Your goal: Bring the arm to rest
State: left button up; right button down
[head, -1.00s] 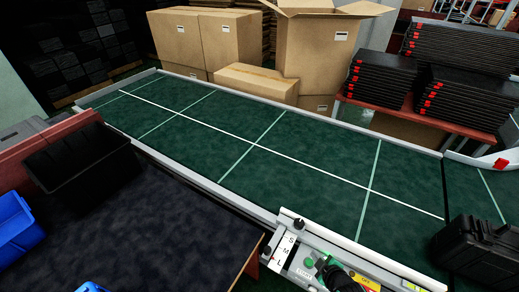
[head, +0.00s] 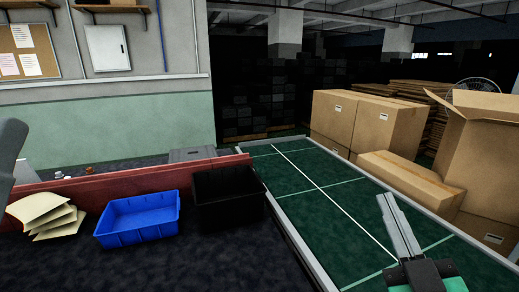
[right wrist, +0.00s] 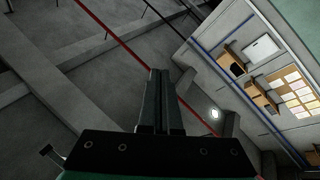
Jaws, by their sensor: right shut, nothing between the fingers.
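My right gripper (head: 385,198) is at the lower right of the head view, over the green conveyor (head: 292,180) in the picture. Its fingers point up and are shut together with nothing between them. In the right wrist view the two dark fingers (right wrist: 159,72) lie side by side, with the ceiling and a wall behind them. My left gripper is not in view.
A blue bin (head: 138,218), a black bin (head: 228,198) and a stack of cream sheets (head: 46,213) are on the dark table at left. Cardboard boxes (head: 375,128) stand beyond the conveyor. The visible belt is bare.

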jog(key=s+a+r+m+t+y, duration=0.1)
jog(key=s+a+r+t, duration=0.15)
jog(key=s+r, duration=0.45)
jog(key=s+a+r+m+t+y, duration=0.1)
jog(key=s+a+r+t+y, duration=0.15)
jog(key=s+r, duration=0.55)
notch_tip(320, 180, up, 26)
jog(key=w+d+m+p, duration=0.1)
jog(key=w+m+p, duration=0.1)
jog(key=p, duration=2.3)
jog(key=shift+w+h, duration=0.25)
jog(key=shift+h, duration=0.2)
